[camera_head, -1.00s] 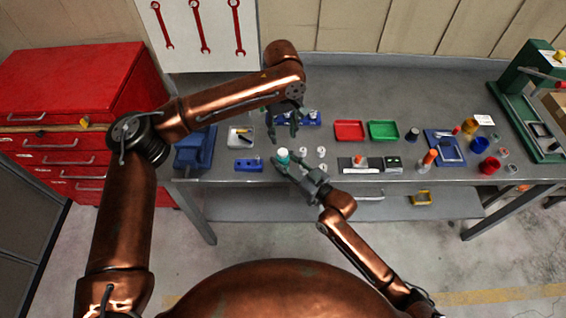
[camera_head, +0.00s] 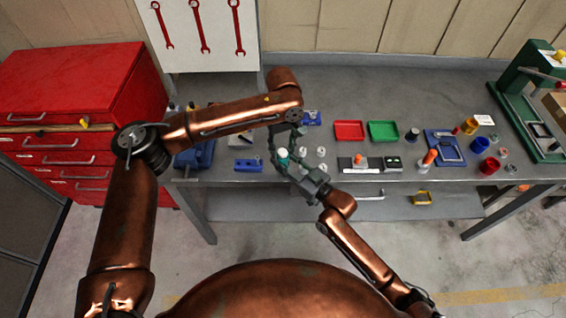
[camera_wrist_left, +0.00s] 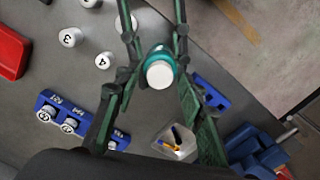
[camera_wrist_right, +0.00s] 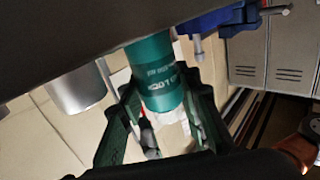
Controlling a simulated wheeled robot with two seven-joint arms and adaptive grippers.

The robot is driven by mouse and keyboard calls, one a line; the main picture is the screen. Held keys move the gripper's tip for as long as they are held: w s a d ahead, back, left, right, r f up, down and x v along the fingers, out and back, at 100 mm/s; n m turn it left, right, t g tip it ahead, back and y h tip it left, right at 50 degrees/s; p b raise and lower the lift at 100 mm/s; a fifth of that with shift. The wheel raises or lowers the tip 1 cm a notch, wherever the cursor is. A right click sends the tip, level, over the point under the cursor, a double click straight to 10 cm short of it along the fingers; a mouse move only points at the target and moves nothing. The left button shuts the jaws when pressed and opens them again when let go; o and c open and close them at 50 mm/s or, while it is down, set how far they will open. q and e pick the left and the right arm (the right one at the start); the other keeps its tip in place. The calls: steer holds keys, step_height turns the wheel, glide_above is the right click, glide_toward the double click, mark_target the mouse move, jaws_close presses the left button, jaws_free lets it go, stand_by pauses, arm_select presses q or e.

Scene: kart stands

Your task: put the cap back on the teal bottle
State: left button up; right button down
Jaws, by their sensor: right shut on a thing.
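The teal bottle (camera_head: 284,161) stands upright near the front edge of the bench, with a white round top (camera_wrist_left: 159,75). I cannot tell whether this top is a seated cap or one resting loosely. My right gripper (camera_wrist_right: 158,98) is shut on the bottle's side; the teal, lettered body (camera_wrist_right: 153,72) shows between its fingers. My left gripper (camera_head: 285,146) is over the bottle from behind, its fingers apart on either side of the white top. In the left wrist view there are gaps between the fingers and the top.
Several white numbered pieces (camera_wrist_left: 70,37) stand close beside the bottle. Blue holders (camera_head: 248,165) lie left and behind. A red tray (camera_head: 349,131) and a green tray (camera_head: 384,131) lie to the right. A blue vise (camera_head: 194,154) sits at the bench's left end.

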arm_select(q)
steer(key=shift+f, duration=0.4)
arm_select(e)
steer(key=shift+f, duration=0.1)
arm_select(q)
jaws_close()
